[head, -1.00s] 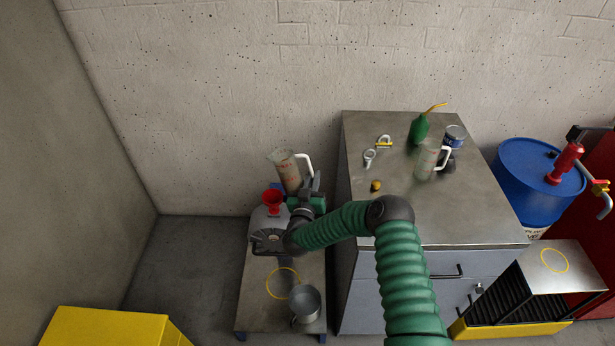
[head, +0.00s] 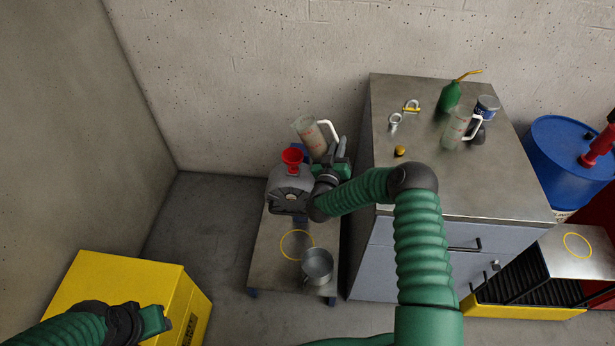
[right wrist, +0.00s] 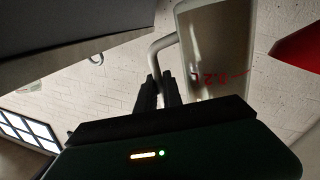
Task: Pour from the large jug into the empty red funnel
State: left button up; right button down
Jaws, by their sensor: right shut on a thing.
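The large jug (head: 312,136) is clear with red markings and a white handle. My right gripper (head: 337,150) is shut on its handle, and the jug leans a little left, behind and right of the red funnel (head: 292,157). The funnel stands on the grey machine (head: 289,186). In the right wrist view, the jug (right wrist: 213,50) is close beyond my fingers (right wrist: 157,90), and the funnel (right wrist: 303,48) shows at the right edge. No liquid stream shows. My left gripper (head: 154,320) is over the yellow box; its fingers are unclear.
The low bench (head: 258,268) has a yellow ring (head: 297,232) and a metal pot (head: 317,265). The cabinet (head: 420,185) right of it bears another jug (head: 455,130), a green oil can (head: 450,97) and small parts. A yellow box (head: 120,285) stands front left.

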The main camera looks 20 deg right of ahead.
jog(key=shift+f+n+b, duration=0.25)
jog(key=shift+n+b, duration=0.05)
jog(key=shift+b, duration=0.1)
jog(key=shift+s+d+r, duration=0.15)
jog(key=shift+r, duration=0.05)
jog(key=shift+d, duration=0.15)
pick_arm(q)
jog(key=shift+s+d+f, duration=0.1)
jog(key=shift+d+f, duration=0.05)
jog(key=shift+f, duration=0.35)
jog(key=shift+s+d+f, duration=0.1)
jog(key=shift+f, duration=0.35)
pick_arm(e)
jog(key=shift+r+n, duration=0.4)
jog(key=shift+n, duration=0.2)
jog(key=shift+s+d, duration=0.15)
jog(key=shift+s, duration=0.05)
pick_arm(q)
jog(key=shift+s+d, duration=0.1)
jog(key=shift+d, duration=0.15)
pick_arm(e)
jog(key=shift+w+d+f, duration=0.1)
jog(key=shift+f, duration=0.05)
